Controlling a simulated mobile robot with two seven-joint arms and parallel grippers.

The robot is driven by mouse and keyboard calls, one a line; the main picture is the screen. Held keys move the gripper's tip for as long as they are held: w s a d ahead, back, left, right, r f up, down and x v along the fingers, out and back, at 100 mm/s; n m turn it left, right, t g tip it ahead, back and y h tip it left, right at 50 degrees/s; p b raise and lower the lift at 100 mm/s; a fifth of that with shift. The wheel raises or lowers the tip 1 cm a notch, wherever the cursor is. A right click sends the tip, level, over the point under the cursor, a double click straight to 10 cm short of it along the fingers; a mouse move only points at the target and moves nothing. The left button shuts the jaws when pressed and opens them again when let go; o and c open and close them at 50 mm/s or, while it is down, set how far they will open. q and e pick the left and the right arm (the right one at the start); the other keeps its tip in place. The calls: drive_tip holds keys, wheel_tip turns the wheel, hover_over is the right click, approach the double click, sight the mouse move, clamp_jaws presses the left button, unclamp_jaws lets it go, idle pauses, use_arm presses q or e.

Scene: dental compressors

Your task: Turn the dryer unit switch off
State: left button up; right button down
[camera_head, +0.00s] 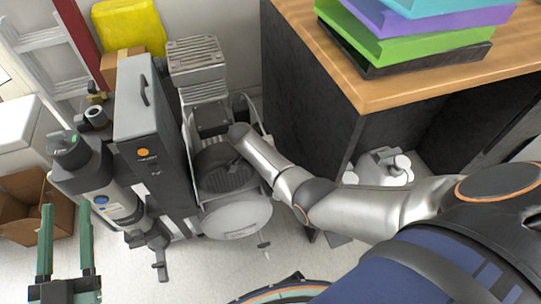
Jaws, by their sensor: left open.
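The dryer unit (146,112) is a tall dark grey box with a black handle on its upper panel, standing left of centre. A small orange round control (143,153), which looks like its switch, sits low on the panel; its setting is too small to tell. My left gripper (66,210) has two green fingers, apart and empty, at the lower left, below and left of the orange control and clear of the unit. My right arm reaches in from the right to in front of the compressor, but its gripper does not show.
A grey compressor (197,68) with a white tank (237,217) stands right of the dryer. A dark cylindrical filter (85,165) stands left of it. A cardboard box (38,198) lies at left. A wooden-topped desk (387,91) with coloured trays (405,42) fills the upper right.

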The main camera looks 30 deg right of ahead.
drive_tip(key=shift+d, duration=0.1)
drive_tip(key=shift+c, duration=1.2)
unclamp_jaws()
